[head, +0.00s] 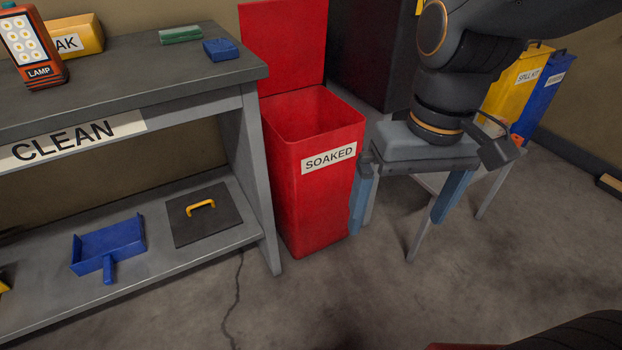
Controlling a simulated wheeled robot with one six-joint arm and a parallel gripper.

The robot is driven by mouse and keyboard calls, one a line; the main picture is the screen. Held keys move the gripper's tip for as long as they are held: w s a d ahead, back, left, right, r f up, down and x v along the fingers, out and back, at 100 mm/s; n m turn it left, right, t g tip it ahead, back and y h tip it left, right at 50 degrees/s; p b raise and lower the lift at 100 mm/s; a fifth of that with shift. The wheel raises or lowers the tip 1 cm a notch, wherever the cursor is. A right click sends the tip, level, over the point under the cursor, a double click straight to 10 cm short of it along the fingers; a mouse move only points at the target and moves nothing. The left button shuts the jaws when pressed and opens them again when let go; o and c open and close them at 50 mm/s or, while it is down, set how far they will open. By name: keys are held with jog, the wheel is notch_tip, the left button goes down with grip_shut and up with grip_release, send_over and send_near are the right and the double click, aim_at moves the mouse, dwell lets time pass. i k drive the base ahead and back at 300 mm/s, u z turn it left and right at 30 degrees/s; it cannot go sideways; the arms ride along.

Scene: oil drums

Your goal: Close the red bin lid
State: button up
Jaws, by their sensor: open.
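The red bin (325,205) stands on the floor beside the grey workbench and carries a white label reading SOAKED. Its red lid (283,45) stands upright at the back, open, and its top edge is cut off by the frame. The bin's mouth is uncovered, and I see only its inner walls, not its bottom. My gripper (398,222) is just right of the bin, pointing down, with its two blue-grey fingers spread wide and nothing between them. Its left finger overlaps the bin's right edge in the picture; I cannot tell whether they touch.
The workbench (180,90), labelled CLEAN, holds a lamp (32,45), a green block (180,34) and a blue block (220,49). Its lower shelf bears a blue dustpan (108,246). A dark cabinet (368,50) and yellow (518,85) and blue (540,100) containers stand behind. The front floor is mostly clear.

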aim_at(289, 36)
jog(key=z, duration=0.25)
jog(key=k, duration=0.3)
jog(key=u, duration=1)
jog(key=i, duration=1.35)
jog(key=z, duration=0.75)
